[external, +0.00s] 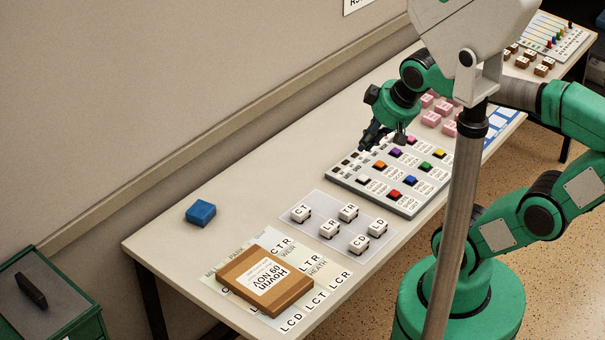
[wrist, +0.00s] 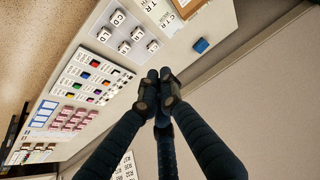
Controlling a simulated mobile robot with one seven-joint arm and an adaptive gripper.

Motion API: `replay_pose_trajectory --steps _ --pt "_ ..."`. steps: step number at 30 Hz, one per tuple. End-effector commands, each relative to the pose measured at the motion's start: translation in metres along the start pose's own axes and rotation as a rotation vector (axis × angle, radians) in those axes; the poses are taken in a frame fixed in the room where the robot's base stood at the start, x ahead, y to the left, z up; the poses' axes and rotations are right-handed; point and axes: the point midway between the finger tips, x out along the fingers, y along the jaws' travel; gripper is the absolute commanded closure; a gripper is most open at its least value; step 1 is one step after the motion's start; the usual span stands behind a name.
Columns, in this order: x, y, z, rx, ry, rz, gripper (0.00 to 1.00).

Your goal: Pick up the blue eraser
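The blue eraser (external: 200,213) lies flat on the white table near its far left end, close to the wall side. It also shows in the wrist view (wrist: 201,45), above and to the right of the fingertips, with nothing touching it. My gripper (external: 372,137) is above the wall side of the table, near the grey button panel, well to the right of the eraser in the external view. In the wrist view its dark fingers (wrist: 159,84) come together at the tips. They appear shut, with nothing seen between them.
A brown box (external: 240,284) lies on a lettered sheet near the eraser. White labelled blocks (external: 329,228) stand on a clear mat. The button panel (external: 400,170) and pink blocks (external: 432,118) are farther right. The table around the eraser is clear; the wall (external: 150,100) runs behind.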

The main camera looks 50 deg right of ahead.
Motion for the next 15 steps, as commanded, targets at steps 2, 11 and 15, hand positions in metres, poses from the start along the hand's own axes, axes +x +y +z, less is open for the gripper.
replay_pose_trajectory --steps 2,11,15 --pt "0.0000 0.0000 0.0000 0.000 0.000 0.000 0.78" --pt "0.0000 0.0000 0.0000 0.000 0.000 0.000 0.20" --pt "0.0000 0.0000 0.0000 0.000 0.000 0.000 0.20"
